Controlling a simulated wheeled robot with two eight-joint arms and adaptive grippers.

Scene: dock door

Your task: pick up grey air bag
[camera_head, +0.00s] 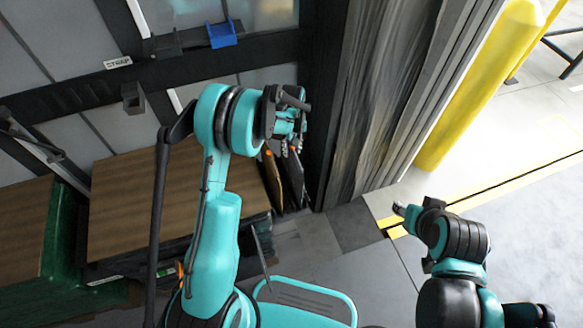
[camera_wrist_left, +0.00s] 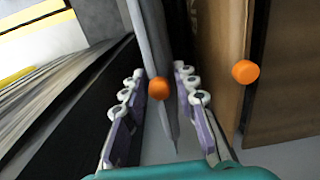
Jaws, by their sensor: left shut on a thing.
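The grey air bag (camera_wrist_left: 154,45) is a thin, flat grey sheet with an orange valve (camera_wrist_left: 159,88) in the left wrist view. It stands on edge between the fingers of my left gripper (camera_wrist_left: 160,108), which is shut on it. In the head view my left gripper (camera_head: 292,128) is beside the dark door post, above the bag's dark edge (camera_head: 293,180); the fingers and wrist hide part of the bag. My right gripper (camera_head: 404,211) is low at the right, over the floor and away from the bags; its fingers are too small to read.
A brown bag (camera_head: 272,180) with an orange valve stands just beside the grey one; it also shows in the left wrist view (camera_wrist_left: 222,50). A brown-topped crate (camera_head: 130,200) is to the left. A pleated grey curtain (camera_head: 375,100) and yellow post (camera_head: 465,90) stand to the right.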

